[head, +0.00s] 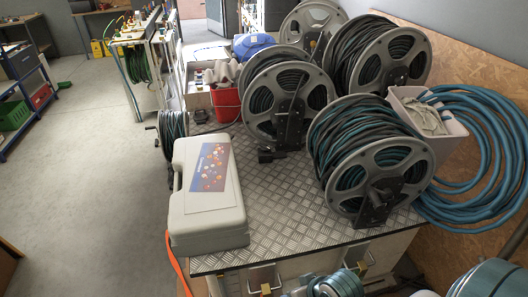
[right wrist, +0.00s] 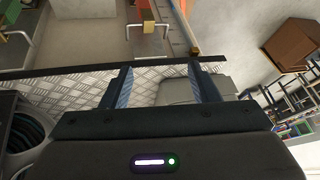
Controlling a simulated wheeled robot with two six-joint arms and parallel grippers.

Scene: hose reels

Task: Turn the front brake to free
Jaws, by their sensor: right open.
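The front hose reel (head: 372,165) stands on the tread-plate bench top (head: 275,225), wound with dark green and black hose. A black bracket (head: 378,203) sits low on its near face. I cannot make out a brake lever or its setting there. Part of a reel (right wrist: 22,135) shows at the left edge of the right wrist view. My right gripper (right wrist: 164,84) is open, with its two blue fingers apart over the tread plate and nothing between them. I cannot pick out either gripper in the head view. My left gripper is not in view.
Several other reels (head: 288,95) stand behind the front one. A grey case (head: 208,190) lies at the left of the bench. A white bin (head: 440,140) and blue-green hose coils (head: 490,145) are at right. The plate between case and front reel is clear.

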